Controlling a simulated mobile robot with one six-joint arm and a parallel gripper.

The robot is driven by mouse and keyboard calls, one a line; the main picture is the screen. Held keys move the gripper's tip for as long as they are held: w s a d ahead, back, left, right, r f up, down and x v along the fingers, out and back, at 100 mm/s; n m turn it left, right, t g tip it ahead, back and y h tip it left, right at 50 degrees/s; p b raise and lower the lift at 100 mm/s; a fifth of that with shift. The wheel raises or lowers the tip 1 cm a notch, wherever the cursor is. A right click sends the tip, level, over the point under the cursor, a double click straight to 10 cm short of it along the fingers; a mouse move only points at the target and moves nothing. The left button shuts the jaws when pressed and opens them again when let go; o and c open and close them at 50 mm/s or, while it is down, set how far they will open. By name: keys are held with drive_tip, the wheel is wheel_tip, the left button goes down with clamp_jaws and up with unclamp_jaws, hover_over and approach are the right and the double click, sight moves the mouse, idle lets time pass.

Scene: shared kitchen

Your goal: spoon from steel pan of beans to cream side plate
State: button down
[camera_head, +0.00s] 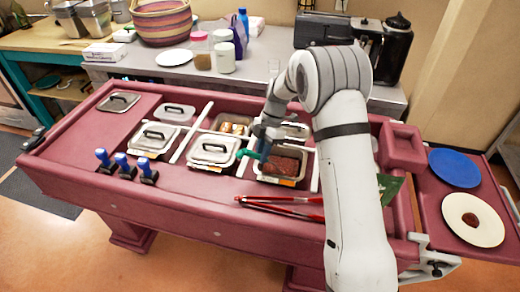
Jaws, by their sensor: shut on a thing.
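The steel pan of beans (297,160) sits open in the red serving counter, filled with a dark brown mass.
A blue plate (455,167) lies behind the cream plate. Red tongs (285,208) lie in front of the pan. Lidded pans (212,152) and another open pan (233,126) stand nearby.

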drive_tip(key=s+a+r+t+h+p, duration=0.1)
drive_tip(key=r, duration=0.2)
drive_tip(key=a+r+h+p, duration=0.2)
drive_tip(key=r, duration=0.2)
drive_tip(key=s+a+r+t+h+p, duration=0.1)
drive_tip(key=a+r+p, duration=0.1)
drive_tip(key=r, duration=0.2)
drive_tip(key=shift+s+r+t, duration=0.2)
drive_tip(key=shift+s+t, duration=0.1)
drive_tip(key=shift+s, duration=0.05)
drive_tip(key=shift+f, duration=0.1)
